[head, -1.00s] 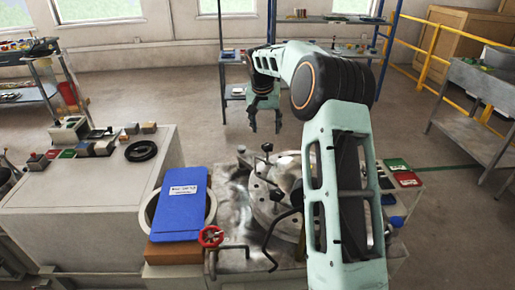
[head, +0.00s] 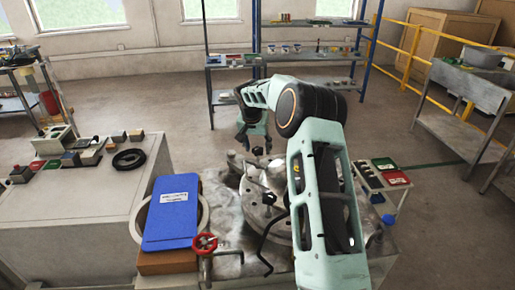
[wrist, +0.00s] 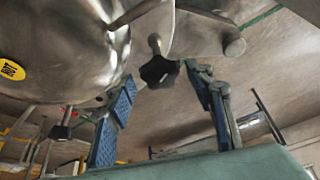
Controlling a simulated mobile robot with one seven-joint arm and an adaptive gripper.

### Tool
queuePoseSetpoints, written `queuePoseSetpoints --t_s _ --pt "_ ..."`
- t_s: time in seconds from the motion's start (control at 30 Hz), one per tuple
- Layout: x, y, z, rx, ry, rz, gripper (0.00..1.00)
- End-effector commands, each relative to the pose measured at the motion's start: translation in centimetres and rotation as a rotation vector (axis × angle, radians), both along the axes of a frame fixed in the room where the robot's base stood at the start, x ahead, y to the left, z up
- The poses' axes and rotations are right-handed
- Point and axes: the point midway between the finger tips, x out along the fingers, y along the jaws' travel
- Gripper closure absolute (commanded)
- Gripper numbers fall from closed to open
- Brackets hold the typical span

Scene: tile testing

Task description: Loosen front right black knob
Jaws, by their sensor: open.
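A black star-shaped knob (wrist: 159,70) on a metal stem shows in the wrist view, just beyond and between my fingertips. My gripper (wrist: 163,84) is open, with blue pads on its fingers, and I see no contact with the knob. In the head view my gripper (head: 254,146) points down at the back of the round metal fixture (head: 254,213). A small black knob (head: 258,151) stands at its fingertips there. Another dark knob (head: 231,154) is to its left. A third dark knob (head: 268,198) sits nearer the front, by my arm.
A blue binder (head: 172,225) lies on a brown block left of the fixture. A red handwheel (head: 205,242) is at the front. Red and green bins (head: 391,170) stand to the right. Curved metal surfaces (wrist: 60,50) fill the wrist view's upper left, close to the left finger.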

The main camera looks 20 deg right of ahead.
Motion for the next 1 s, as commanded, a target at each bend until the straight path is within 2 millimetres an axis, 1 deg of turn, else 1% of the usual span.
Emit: queuePoseSetpoints --t_s 0.1,0.37,0.7,0.77,0.87,1.0 --pt "0.19 -0.12 -0.55 0.0 0.0 0.001 0.52" --pt "0.22 -0.12 -0.63 0.0 0.0 0.001 0.52" --pt "0.2 -0.11 -0.62 0.0 0.0 0.001 0.88" --pt "0.2 -0.11 -0.62 0.0 0.0 0.001 0.94" --pt "0.19 -0.14 -0.61 0.0 0.0 0.006 0.94" --pt "0.12 -0.21 -0.59 0.0 0.002 0.062 0.94"
